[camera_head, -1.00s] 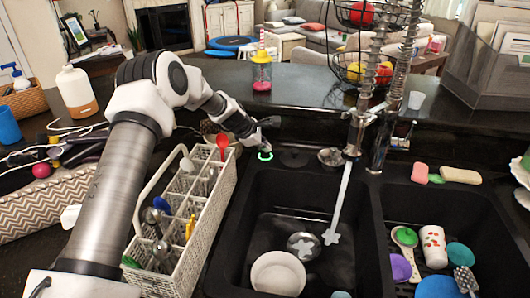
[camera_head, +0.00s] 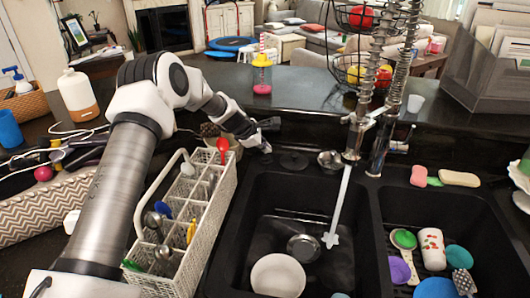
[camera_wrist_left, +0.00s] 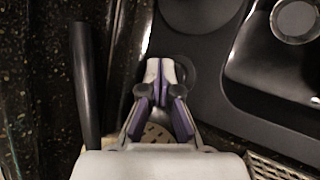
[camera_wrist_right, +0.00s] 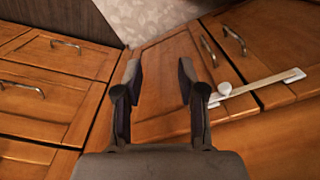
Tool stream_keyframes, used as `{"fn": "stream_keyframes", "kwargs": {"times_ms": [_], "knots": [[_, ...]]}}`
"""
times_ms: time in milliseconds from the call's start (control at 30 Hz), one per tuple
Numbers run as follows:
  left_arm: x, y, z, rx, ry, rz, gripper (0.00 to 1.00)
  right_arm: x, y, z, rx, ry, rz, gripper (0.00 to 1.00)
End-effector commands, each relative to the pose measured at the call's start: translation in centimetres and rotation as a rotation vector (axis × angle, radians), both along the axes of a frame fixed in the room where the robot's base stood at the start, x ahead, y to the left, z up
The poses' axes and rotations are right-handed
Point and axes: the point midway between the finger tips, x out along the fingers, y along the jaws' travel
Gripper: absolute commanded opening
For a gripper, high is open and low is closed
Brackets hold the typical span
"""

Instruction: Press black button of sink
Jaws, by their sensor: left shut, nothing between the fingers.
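The black double sink (camera_head: 371,225) stands at the front of the counter. My left gripper (camera_head: 266,149) is at the sink's back left corner, its fingers shut and empty, pointing down. In the left wrist view the shut fingertips (camera_wrist_left: 160,68) overlap a dark round button (camera_wrist_left: 186,72) on the black deck. Part of the button is hidden behind the fingers, and I cannot tell how far it is pressed. No green light shows around it. My right gripper (camera_wrist_right: 158,70) is open and empty in front of wooden cabinet fronts, outside the head view.
A white cutlery basket (camera_head: 214,215) stands left of the sink, under my left arm. A spring faucet (camera_head: 355,150) rises behind the sink. A white bowl (camera_head: 277,275) sits in the left basin; several dishes and a cup (camera_head: 433,248) fill the right one.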

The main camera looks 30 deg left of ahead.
Motion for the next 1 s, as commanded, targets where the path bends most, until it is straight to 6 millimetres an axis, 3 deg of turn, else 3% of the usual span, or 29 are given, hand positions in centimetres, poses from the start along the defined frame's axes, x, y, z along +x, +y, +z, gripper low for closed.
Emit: {"fn": "stream_keyframes", "kwargs": {"times_ms": [267, 733, 1000], "knots": [[0.0, 0.0, 0.4, 0.0, 0.0, 0.0, 0.0, 0.0, 0.0, 0.3, 0.0, 0.001, 0.0, 0.4], [0.0, 0.0, 6.0, -0.001, 0.0, 0.001, 0.0, 0.0, 0.0, 5.9, 0.0, 0.0, 0.0, 0.4], [0.0, 0.0, 5.9, -0.001, 0.0, 0.001, 0.0, 0.0, 0.0, 5.8, 0.0, 0.001, 0.0, 0.4]]}}
